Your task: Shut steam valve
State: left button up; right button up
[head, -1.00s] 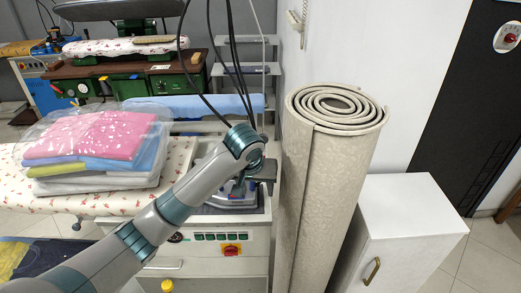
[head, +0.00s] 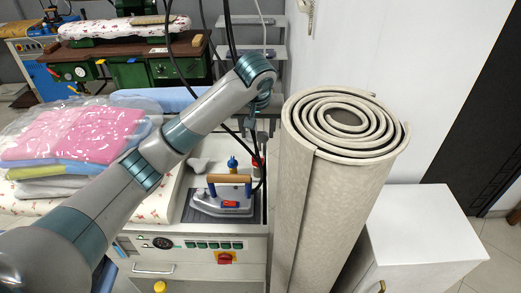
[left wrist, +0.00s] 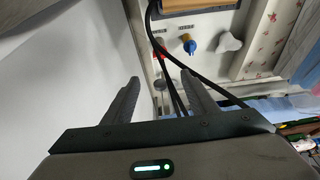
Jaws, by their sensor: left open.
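On the white ironing unit's top, behind the iron, stands a blue valve knob (head: 233,163) on a brass-coloured stem. It also shows in the left wrist view (left wrist: 189,44). To its right is a red valve handle (left wrist: 159,52), partly hidden by black hoses in the head view (head: 255,163). Small labels beside them are too small to read, so I cannot tell which is the steam valve. My left gripper (left wrist: 160,80) is open and empty, its fingers apart from both valves. In the head view it is above and behind the red one (head: 262,124). My right gripper is out of view.
An iron (head: 222,203) with a wooden handle rests in front of the valves. A pale grey knob-like piece (left wrist: 228,42) is beside the blue knob. Black hoses (left wrist: 168,70) hang near my fingers. A rolled carpet (head: 300,205) stands close on the right; bagged laundry (head: 75,135) is left.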

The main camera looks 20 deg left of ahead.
pick_arm(q)
jog(key=p, duration=0.5)
send_near(258, 158)
jog(key=x, duration=0.8)
jog(key=shift+a, duration=0.1)
jog(key=c, duration=1.1)
